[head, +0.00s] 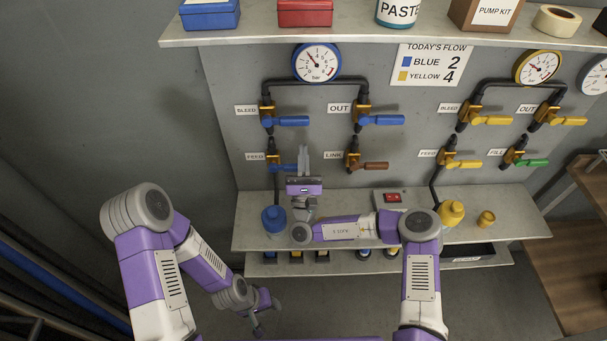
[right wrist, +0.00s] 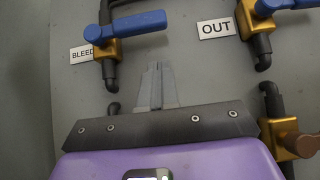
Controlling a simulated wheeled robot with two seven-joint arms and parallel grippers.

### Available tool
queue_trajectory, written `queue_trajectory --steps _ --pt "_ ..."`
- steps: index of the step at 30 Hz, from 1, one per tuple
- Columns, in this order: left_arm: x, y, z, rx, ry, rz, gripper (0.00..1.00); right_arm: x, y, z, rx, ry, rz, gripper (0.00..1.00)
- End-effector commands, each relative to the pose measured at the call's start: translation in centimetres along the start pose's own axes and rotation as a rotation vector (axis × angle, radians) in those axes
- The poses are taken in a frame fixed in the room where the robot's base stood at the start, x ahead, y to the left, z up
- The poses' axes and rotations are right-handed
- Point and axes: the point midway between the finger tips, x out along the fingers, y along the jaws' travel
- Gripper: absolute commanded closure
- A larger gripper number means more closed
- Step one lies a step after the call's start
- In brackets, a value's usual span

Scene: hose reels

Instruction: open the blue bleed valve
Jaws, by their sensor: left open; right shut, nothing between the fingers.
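The blue bleed valve, with a gold body and blue lever (head: 292,121), is on the upper left of the panel beside its BLEED label (head: 246,110). Its lever points right, roughly horizontal, across the pipe. In the right wrist view the lever (right wrist: 126,26) is above my fingertips. My right gripper (head: 303,153) is shut and empty, pointing up, below the bleed lever and apart from it. It also shows in the right wrist view (right wrist: 156,72). My left gripper (head: 258,328) is open and hangs low at the bottom, away from the panel.
The blue OUT lever (head: 382,120) is to the right. The blue FEED lever (head: 285,167) is beside my right gripper and partly hidden. The brown LINK lever (head: 375,166) is lower right. A lower shelf (head: 520,226) holds a blue container (head: 273,219); yellow-handled valves are farther right.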

Motion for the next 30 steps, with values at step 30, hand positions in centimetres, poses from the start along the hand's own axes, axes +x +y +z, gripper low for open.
queue_trajectory --steps 30 --pt "-0.6 0.2 0.0 0.0 0.0 0.0 0.57 4.4 0.8 3.2 -0.013 -0.001 0.038 1.0"
